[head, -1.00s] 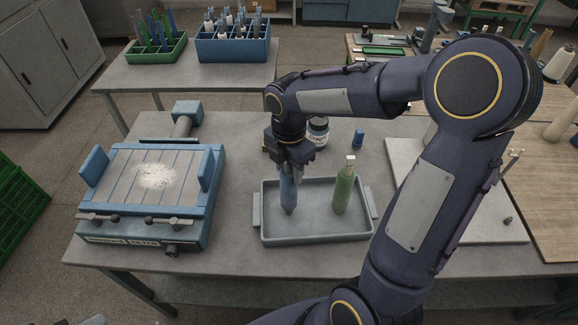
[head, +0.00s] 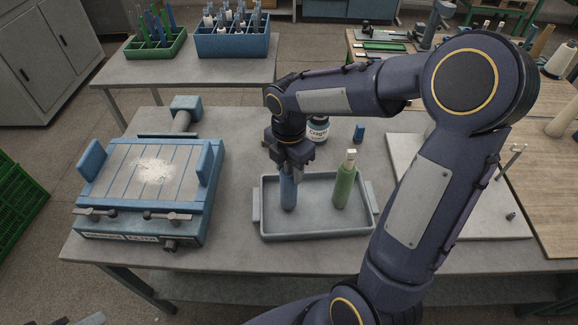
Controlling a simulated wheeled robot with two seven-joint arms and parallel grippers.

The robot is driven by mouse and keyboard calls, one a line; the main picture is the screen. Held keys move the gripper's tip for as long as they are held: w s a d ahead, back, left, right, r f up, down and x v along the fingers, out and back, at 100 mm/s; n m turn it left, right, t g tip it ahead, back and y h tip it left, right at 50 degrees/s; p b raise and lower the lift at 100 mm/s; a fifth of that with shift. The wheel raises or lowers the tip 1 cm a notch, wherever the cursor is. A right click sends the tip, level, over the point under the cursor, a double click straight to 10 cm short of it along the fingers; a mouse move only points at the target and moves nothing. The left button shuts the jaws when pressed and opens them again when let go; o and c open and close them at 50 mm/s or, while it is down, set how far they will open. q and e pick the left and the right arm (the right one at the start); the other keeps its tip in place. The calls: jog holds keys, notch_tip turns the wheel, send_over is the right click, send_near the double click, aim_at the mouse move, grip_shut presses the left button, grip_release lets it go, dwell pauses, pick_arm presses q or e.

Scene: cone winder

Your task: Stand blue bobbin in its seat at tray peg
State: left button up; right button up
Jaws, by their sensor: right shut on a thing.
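The blue bobbin (head: 288,193) is upright in the left part of the grey tray (head: 315,234). My right gripper (head: 289,170) is above the tray, pointing down, and is shut on the top of the blue bobbin. The bobbin's lower end is at the tray floor; I cannot tell whether it touches or is on a peg, and no peg shows there. A green bobbin (head: 343,185) with a pale top stands upright in the right part of the tray. My left gripper is not in view.
A blue vise-like fixture (head: 150,185) stands left of the tray. Behind the tray are a labelled jar (head: 318,130) and a small blue piece (head: 359,134). A pale board (head: 480,220) lies to the right, partly behind my right arm. The grey table's front edge is close.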

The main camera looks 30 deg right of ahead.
jog(key=o, duration=0.9)
jog(key=shift+o, duration=0.2)
jog(key=shift+r, duration=3.9)
jog(key=shift+s, duration=0.1)
